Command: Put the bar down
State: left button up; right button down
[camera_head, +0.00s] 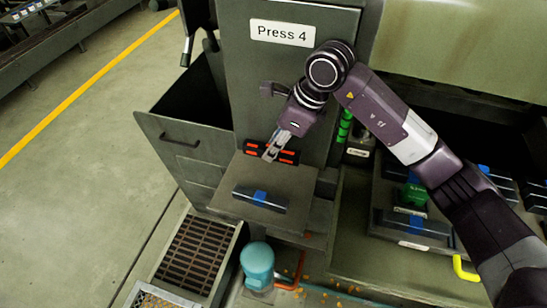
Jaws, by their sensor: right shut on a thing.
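My right gripper (271,154) is shut on a dark bar with orange-red marks (288,156). The bar is in front of the face of Press 4 (235,95), above the back part of a grey shelf (300,188). The fingers cover the bar's middle. I cannot tell whether the bar touches the shelf or the press. A second dark bar with a blue band (260,198) lies on the front part of the shelf, apart from the gripper. My left gripper is not in view.
An open dark bin (185,140) stands left of the press. A teal motor (257,262) and a floor grate (195,255) are below the shelf. At right, a tray (412,243) holds dark blocks and a green piece (415,193). The floor at left is clear.

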jog(key=shift+s+a+f+p, duration=0.1)
jog(key=shift+f+p, duration=0.1)
jog(key=shift+f, duration=0.4)
jog(key=shift+s+f+p, duration=0.1)
jog(key=shift+f+p, duration=0.05)
jog(key=shift+f, duration=0.45)
jog(key=shift+s+f+p, duration=0.1)
jog(key=shift+f+p, duration=0.2)
jog(key=shift+f, duration=0.3)
notch_tip(320, 180, down, 2)
jog(key=shift+f+p, duration=0.2)
jog(key=shift+p, duration=0.6)
jog(key=shift+w+f, duration=0.25)
jog(key=shift+f, duration=0.05)
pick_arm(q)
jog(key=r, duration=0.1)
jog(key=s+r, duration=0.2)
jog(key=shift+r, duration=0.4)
pick_arm(e)
jog(key=shift+f, duration=0.1)
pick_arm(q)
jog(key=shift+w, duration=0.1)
pick_arm(e)
jog(key=shift+f, duration=0.15)
jog(key=c, duration=1.7)
grip_release()
jog(key=shift+c, duration=0.2)
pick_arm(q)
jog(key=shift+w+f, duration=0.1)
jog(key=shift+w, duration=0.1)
